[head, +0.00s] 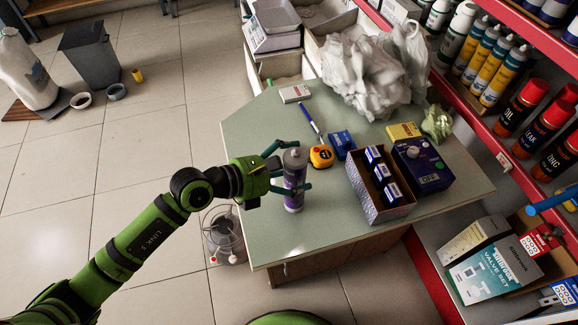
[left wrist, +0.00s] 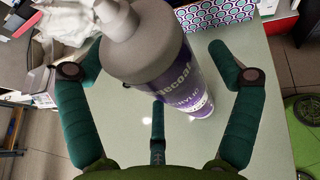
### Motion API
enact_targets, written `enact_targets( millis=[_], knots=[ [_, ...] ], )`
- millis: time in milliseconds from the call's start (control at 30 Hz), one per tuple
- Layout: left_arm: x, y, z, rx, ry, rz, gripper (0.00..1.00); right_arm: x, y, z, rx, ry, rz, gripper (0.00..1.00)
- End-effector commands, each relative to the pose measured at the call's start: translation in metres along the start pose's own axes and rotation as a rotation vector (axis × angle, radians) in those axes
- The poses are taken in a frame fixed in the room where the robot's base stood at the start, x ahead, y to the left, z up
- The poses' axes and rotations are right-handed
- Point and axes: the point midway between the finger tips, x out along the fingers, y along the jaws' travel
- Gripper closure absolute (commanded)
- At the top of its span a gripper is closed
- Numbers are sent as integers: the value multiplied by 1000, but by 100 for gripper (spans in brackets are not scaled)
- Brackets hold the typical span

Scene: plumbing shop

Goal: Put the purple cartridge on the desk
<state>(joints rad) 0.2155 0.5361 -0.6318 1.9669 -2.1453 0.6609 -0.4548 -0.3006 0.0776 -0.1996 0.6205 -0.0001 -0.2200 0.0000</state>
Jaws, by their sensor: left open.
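The purple cartridge (head: 294,182), with a grey top and nozzle, stands upright on the green-topped desk (head: 262,232), near its left front part. It also shows large in the left wrist view (left wrist: 178,72), its lower end apparently resting on the desktop. My left gripper (head: 302,165) reaches in from the left with its fingers around the cartridge. In the left wrist view the fingers are spread wide, with gaps on both sides of the cartridge. My right gripper is not in view.
Right of the cartridge are a yellow tape measure (head: 321,156), a patterned box of small blue packs (head: 366,205) and a dark blue box (head: 422,166). A crumpled white bag (head: 372,75) lies behind. Shelves (head: 515,25) hold cans at right. The desk's front is clear.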

Motion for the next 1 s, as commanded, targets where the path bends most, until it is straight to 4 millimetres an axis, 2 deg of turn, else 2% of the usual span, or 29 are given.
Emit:
enact_targets(
  millis=[167, 500, 633, 800, 1000],
  knots=[
    [-9, 1, 1, 1, 1, 1, 10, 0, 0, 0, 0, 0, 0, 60],
    [-80, 0, -2, 2, 5, 2, 10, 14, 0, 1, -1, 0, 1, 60],
    [-101, 0, -1, 1, 4, 1, 10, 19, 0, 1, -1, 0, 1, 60],
    [-117, 0, 1, 0, 2, 1, 10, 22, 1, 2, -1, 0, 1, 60],
    [-122, 0, 3, 1, 0, 0, 10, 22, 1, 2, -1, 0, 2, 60]
  ],
)
